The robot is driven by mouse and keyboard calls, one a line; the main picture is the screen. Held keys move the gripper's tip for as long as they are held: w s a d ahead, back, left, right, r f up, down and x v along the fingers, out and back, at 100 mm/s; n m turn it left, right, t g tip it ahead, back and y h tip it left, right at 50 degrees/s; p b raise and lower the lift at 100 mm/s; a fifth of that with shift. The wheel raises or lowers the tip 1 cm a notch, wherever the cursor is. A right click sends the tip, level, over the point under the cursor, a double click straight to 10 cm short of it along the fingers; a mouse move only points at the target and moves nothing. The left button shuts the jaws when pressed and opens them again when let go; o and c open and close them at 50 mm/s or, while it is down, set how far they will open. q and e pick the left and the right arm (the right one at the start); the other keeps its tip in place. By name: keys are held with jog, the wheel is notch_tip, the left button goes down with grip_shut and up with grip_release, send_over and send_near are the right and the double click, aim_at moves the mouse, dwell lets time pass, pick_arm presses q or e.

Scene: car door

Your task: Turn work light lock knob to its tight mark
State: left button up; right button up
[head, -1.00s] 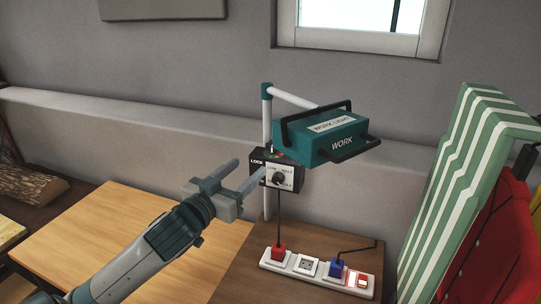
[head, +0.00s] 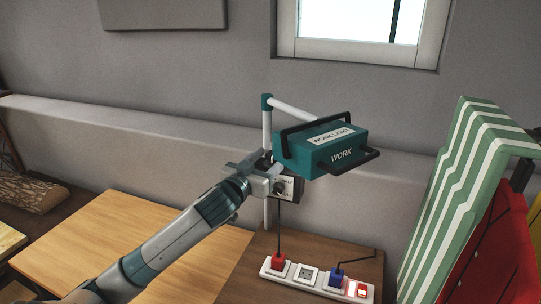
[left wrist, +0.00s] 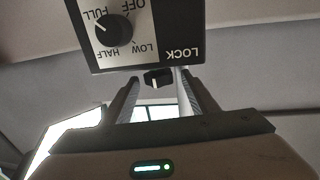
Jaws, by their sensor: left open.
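The work light (head: 322,148) is a teal lamp on a post, with a control box (head: 292,187) below it. In the left wrist view the box face (left wrist: 150,38) appears upside down, with a LOCK label and a black dial (left wrist: 113,29) marked OFF, LOW, HALF, FULL. The lock knob (left wrist: 156,79) is small and black with a white mark, just past the box edge. My left gripper (head: 267,172) is open at the box; its fingers (left wrist: 157,86) stand on either side of the knob, contact unclear. In the head view the gripper hides the knob. My right gripper is out of view.
A white power strip (head: 317,278) with a red plug (head: 278,263) and a blue plug (head: 336,277) lies on the table below. A green-striped panel (head: 462,205) stands at right. The wooden board (head: 130,245) at left is clear apart from my arm above it.

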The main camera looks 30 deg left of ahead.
pick_arm(q)
jog(key=shift+w, duration=0.3)
jog(key=shift+c, duration=0.6)
jog(key=c, duration=1)
jog(key=shift+o, duration=0.2)
jog(key=shift+a, duration=0.1)
jog(key=shift+m+h, duration=0.7)
jog(key=shift+h, duration=0.4)
jog(key=o, duration=1.1)
jog(key=shift+s, duration=0.15)
